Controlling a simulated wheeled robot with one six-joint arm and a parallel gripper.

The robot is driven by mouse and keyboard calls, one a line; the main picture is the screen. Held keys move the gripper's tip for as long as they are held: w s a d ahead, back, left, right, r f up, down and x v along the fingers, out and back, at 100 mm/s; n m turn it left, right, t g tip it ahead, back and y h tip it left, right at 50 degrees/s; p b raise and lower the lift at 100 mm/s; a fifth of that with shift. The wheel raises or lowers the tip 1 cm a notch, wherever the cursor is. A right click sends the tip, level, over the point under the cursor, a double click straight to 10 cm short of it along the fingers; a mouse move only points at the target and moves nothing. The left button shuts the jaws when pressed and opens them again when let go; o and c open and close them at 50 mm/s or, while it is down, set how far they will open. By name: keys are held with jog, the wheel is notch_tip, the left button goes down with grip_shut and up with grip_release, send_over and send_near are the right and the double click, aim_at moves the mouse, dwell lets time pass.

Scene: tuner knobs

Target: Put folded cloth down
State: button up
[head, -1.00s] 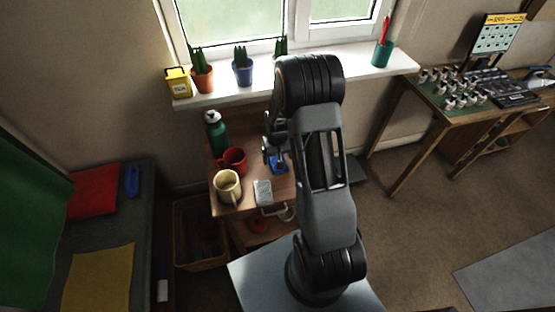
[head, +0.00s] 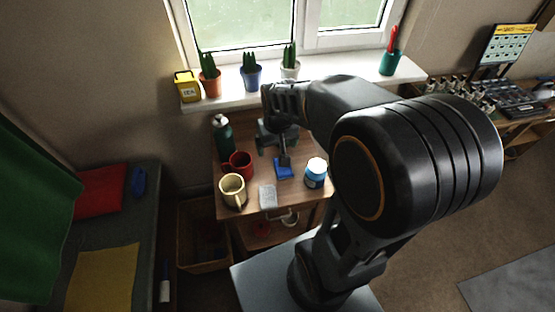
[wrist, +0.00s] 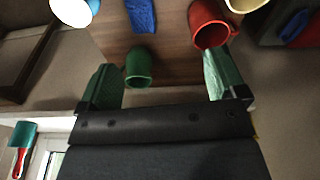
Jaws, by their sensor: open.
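The folded cloth is a small blue piece (head: 284,171) lying flat on the small wooden table (head: 255,212). It also shows at the top edge of the wrist view (wrist: 140,16). My gripper (head: 284,156) is above the table, and in the head view its tip overlaps the far side of the cloth. In the wrist view my gripper (wrist: 162,66) has its two fingers wide apart with nothing held between them. The cloth lies beyond the fingertips, apart from them. My arm hides part of the table's right side in the head view.
A green bottle (head: 222,134), a red mug (head: 240,163), a cream mug (head: 232,190), a blue-and-white jar (head: 316,173) and a grey item (head: 268,195) crowd the table around the cloth. Potted cacti (head: 251,75) stand on the windowsill (head: 325,80) behind.

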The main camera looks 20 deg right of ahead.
jog(key=s+a+r+n+t, duration=0.1)
jog(key=s+a+r, duration=0.2)
jog(key=s, duration=0.5)
jog(key=shift+s+a+r, duration=0.25)
jog(key=shift+a+r, duration=0.1)
jog(key=shift+r, duration=0.1)
jog(key=shift+t, duration=0.4)
notch_tip(320, 180, up, 5)
jog(key=p, duration=0.4)
jog(key=shift+r+p, duration=0.1)
jog(key=shift+p, duration=0.2)
